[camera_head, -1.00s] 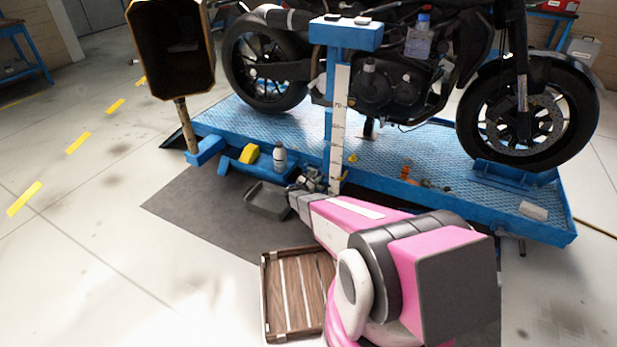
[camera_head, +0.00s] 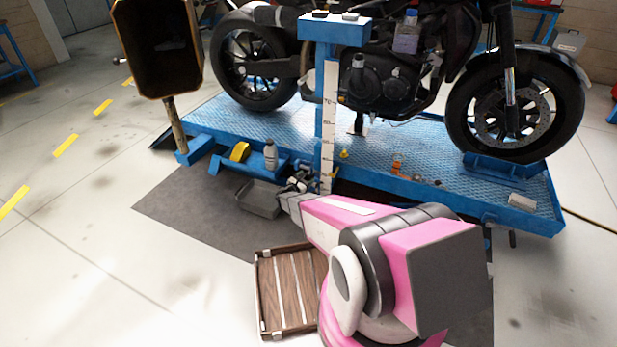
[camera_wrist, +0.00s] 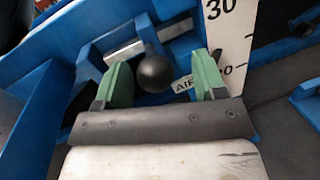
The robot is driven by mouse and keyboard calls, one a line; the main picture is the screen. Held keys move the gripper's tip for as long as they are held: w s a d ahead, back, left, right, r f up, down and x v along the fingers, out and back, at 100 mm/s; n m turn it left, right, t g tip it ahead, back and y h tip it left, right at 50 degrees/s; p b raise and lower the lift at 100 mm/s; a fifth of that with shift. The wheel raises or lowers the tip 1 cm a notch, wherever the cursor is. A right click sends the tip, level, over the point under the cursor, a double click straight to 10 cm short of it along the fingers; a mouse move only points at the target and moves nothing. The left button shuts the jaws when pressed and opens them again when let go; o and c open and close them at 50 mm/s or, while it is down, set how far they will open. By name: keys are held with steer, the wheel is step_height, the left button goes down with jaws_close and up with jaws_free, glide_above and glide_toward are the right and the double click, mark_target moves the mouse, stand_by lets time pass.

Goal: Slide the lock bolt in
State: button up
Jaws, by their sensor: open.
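The lock bolt shows in the wrist view as a bright metal bar (camera_wrist: 125,52) in a blue bracket, with a round black knob (camera_wrist: 154,74). My gripper (camera_wrist: 158,82) is open, its two green fingers on either side of the knob. A gap shows on the right of the knob; the left finger is closer to it. I cannot tell whether a finger touches it. In the head view my gripper (camera_head: 299,184) is small, at the foot of the blue post (camera_head: 326,120), and the bolt cannot be made out there.
The motorcycle (camera_head: 390,75) stands on the blue lift (camera_head: 420,150). A grey tray (camera_head: 258,198) and a wooden crate (camera_head: 290,290) lie on the floor. Floor at left is clear.

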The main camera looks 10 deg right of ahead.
steer(key=v, duration=0.8)
steer(key=shift+d+r, duration=0.1)
steer(key=shift+d, duration=0.05)
